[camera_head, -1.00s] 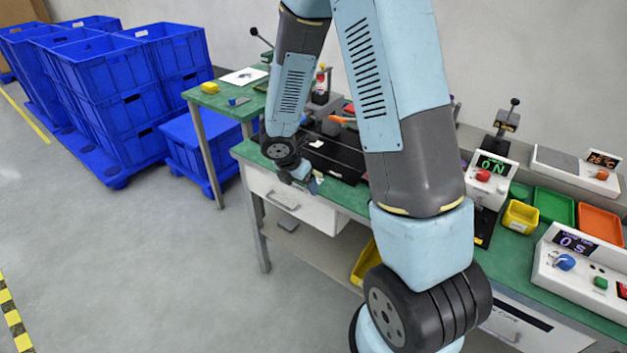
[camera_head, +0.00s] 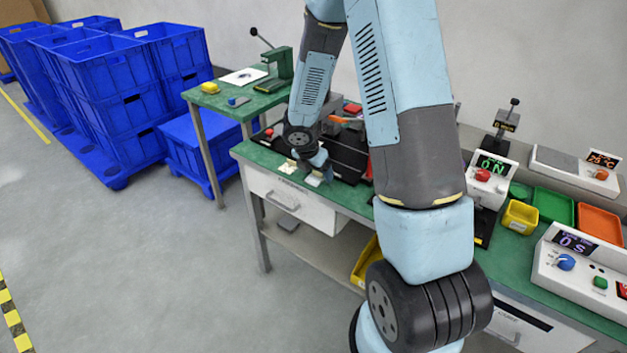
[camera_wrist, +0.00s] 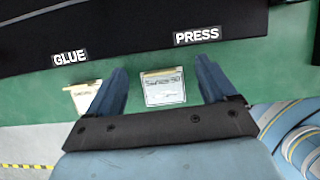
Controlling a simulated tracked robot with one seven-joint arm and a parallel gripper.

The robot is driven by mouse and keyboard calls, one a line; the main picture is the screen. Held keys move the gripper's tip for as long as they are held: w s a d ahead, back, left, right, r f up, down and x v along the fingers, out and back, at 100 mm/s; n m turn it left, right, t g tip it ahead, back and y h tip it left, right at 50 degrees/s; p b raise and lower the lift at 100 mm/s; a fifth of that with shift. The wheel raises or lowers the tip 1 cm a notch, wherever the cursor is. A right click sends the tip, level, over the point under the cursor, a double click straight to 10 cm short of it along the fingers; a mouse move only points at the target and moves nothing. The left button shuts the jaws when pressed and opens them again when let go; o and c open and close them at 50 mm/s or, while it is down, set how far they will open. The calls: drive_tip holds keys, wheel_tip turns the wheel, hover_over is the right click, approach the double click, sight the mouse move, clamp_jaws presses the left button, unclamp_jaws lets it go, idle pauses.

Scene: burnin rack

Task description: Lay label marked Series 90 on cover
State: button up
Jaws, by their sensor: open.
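In the wrist view, a pale label (camera_wrist: 164,87) with a yellowish top strip lies on the green bench top, between and slightly beyond my fingers. A second pale label (camera_wrist: 83,95) lies to the left, partly hidden by my left finger. Their print is too small to read, so I cannot tell which is Series 90. My gripper (camera_wrist: 161,65) is open and empty above the bench. In the head view, my gripper (camera_head: 319,168) is over the bench's front edge area, near the pale pieces. I cannot make out the cover.
A black fixture (camera_wrist: 125,28) with GLUE and PRESS signs stands just beyond the labels. Yellow (camera_head: 520,216), green (camera_head: 553,207) and orange (camera_head: 599,224) trays and control boxes are on the right. A side table (camera_head: 232,101) and blue crates (camera_head: 115,90) stand left. The floor in front is clear.

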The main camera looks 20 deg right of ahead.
drive_tip(key=shift+c, duration=0.3)
drive_tip(key=c, duration=1.1)
drive_tip(key=shift+c, duration=0.3)
